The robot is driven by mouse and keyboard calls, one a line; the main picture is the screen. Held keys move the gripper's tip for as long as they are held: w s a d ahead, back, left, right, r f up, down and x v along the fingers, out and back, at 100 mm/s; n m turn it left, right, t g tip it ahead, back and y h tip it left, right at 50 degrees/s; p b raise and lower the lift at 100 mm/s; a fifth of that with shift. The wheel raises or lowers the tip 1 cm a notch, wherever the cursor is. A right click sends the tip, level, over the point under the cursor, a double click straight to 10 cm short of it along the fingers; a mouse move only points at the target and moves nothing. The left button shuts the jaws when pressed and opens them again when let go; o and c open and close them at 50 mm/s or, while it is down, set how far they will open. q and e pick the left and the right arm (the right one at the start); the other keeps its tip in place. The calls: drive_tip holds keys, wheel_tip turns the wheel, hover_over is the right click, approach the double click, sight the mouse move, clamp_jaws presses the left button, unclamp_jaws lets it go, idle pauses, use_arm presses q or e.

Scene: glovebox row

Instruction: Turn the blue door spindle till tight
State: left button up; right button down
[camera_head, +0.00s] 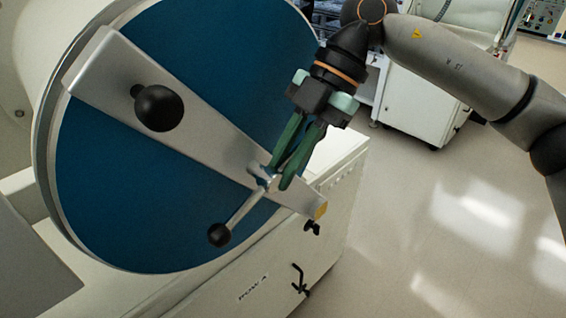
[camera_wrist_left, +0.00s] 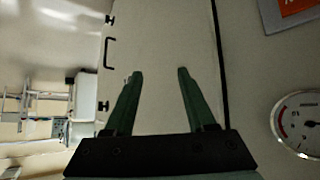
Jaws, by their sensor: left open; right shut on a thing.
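The blue round door (camera_head: 215,85) fills the left half of the head view, with a light metal bar (camera_head: 200,125) slanting across it. The spindle handle (camera_head: 245,207) stands near the bar's lower right end, a thin metal rod ending in a black ball (camera_head: 219,235). My right gripper (camera_head: 274,182) comes from above with its green fingers shut on the spindle handle near its hub. The fingers hide part of the hub. My left gripper (camera_wrist_left: 159,74) shows only in the left wrist view, open, with nothing between its fingers, facing a pale cabinet panel.
A larger black knob (camera_head: 157,108) sticks out from the bar. A white cabinet marked "ROW A" (camera_head: 253,288) with black latches stands below the door. Another white cabinet (camera_head: 425,95) is behind my right arm. The floor (camera_head: 430,230) at right is clear. A round gauge (camera_wrist_left: 300,124) shows in the left wrist view.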

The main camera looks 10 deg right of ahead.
idle(0.3)
drive_tip(key=c, duration=0.9)
unclamp_jaws()
drive_tip(key=shift+o, duration=0.2)
drive_tip(key=v, duration=1.1)
drive_tip(key=shift+w+d+f+p, duration=0.1)
drive_tip(key=shift+p, duration=0.2)
drive_tip(key=shift+w+d+r, duration=0.15)
drive_tip(key=shift+d+r, duration=0.3)
drive_tip(key=shift+r, duration=0.1)
drive_tip(key=shift+c, duration=0.4)
